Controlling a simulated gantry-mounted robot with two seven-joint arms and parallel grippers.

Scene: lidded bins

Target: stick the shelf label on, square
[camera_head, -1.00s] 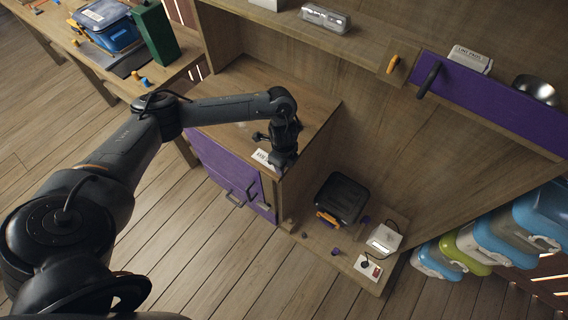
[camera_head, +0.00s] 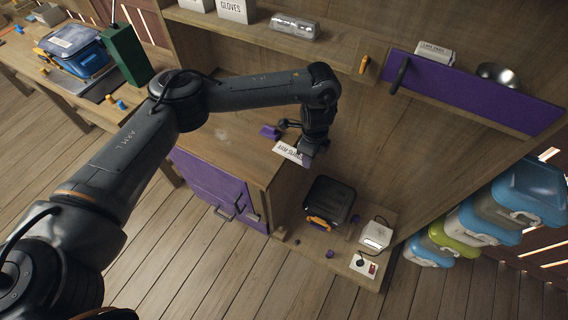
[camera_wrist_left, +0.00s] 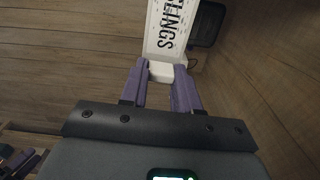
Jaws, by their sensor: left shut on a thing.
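The shelf label (camera_head: 289,150) is a white strip with dark print. In the left wrist view the label (camera_wrist_left: 169,32) shows large letters ending in "LINGS", running lengthwise away from me. My left gripper (camera_head: 306,158) is shut on the label's near end, which sits between its purple fingers (camera_wrist_left: 160,74). In the head view the label is near the right end of the wooden cabinet top (camera_head: 225,135). I cannot tell how far it is from any surface. The upper shelf (camera_head: 340,50) runs along the back panel. My right gripper is out of view.
A purple panel (camera_head: 470,95) fronts part of the upper shelf. A black case (camera_head: 330,200) and a white box (camera_head: 376,235) stand on the low platform. A small purple thing (camera_head: 269,131) shows beside the gripper. Blue and green bins (camera_head: 480,230) are at the right.

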